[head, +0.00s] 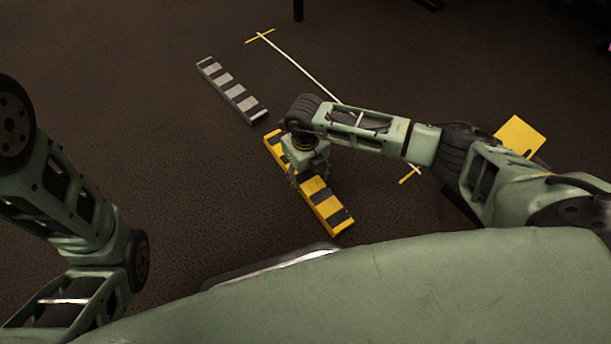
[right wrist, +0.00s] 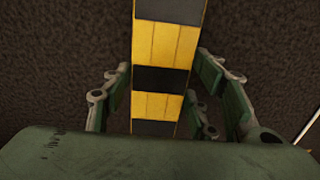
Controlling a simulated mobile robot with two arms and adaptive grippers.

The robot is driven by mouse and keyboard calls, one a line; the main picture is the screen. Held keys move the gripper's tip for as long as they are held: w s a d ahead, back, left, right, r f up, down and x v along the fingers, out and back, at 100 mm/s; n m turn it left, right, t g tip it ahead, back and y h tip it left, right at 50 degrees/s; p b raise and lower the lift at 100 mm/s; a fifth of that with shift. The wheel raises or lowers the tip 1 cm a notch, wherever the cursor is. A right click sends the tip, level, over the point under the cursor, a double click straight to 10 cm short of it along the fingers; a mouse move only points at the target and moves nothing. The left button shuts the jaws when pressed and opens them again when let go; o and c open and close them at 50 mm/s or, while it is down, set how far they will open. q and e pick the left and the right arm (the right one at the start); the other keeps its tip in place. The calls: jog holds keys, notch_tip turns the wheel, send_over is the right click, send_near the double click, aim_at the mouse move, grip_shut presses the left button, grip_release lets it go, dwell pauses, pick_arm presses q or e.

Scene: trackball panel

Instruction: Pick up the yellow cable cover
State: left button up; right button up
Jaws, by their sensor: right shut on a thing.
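The yellow cable cover (head: 324,201) is a long bar with black bands, lying on the dark floor in the middle of the head view. In the right wrist view the cover (right wrist: 165,42) runs up the middle of the picture, between the fingers. My right gripper (head: 307,176) is over the middle of the cover, pointing down, and hides part of it. Its fingers are shut on the cover from both sides. Whether the cover is clear of the floor I cannot tell. My left arm shows at the left edge; its gripper is out of view.
A grey and black striped cover (head: 232,90) lies just beyond the yellow one. A thin pale line (head: 300,68) with yellow end marks runs along the floor, passing behind my right arm. A yellow plate (head: 520,136) is at the right. The floor left of the covers is clear.

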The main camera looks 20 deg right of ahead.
jog(key=shift+c, duration=1.4)
jog(key=shift+a, duration=0.1)
jog(key=shift+r, duration=0.1)
